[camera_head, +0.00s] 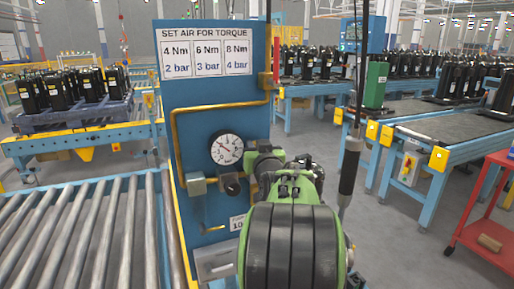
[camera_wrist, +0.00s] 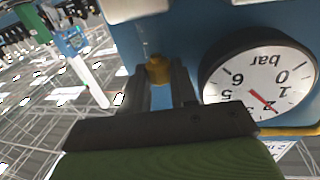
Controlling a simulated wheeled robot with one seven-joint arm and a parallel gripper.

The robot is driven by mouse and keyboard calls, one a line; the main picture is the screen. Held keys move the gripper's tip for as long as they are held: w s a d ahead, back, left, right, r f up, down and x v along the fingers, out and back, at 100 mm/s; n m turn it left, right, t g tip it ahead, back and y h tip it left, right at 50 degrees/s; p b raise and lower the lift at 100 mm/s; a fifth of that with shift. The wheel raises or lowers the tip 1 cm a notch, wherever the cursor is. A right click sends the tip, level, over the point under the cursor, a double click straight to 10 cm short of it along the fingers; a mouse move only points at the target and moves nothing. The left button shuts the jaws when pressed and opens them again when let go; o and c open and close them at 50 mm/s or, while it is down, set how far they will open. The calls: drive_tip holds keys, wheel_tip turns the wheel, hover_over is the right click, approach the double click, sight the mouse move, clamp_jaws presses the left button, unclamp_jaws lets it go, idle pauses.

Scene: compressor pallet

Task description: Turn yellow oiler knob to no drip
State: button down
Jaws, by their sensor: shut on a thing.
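The yellow oiler knob (camera_wrist: 158,68) shows in the wrist view, below a clear part on the blue panel. My gripper (camera_wrist: 161,84) is shut on it, with one dark finger on each side. The knob's lower part is hidden between the fingers. In the head view my green and black arm covers the knob and the fingertips. I cannot tell the knob's turn angle or whether oil drips.
A round pressure gauge (camera_head: 226,148) sits left of my gripper on the blue panel (camera_head: 190,95); it also shows upside down in the wrist view (camera_wrist: 258,82). A yellow pipe (camera_head: 225,105) runs above it. A dark hanging tool (camera_head: 349,163) is at right. A roller conveyor (camera_head: 75,240) lies left.

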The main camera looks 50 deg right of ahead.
drive_tip(key=c, duration=1.2)
unclamp_jaws()
drive_tip(key=shift+o, duration=0.2)
drive_tip(key=v, duration=1.5)
drive_tip(key=shift+s+a+b, duration=0.25)
drive_tip(key=shift+s+b, duration=0.1)
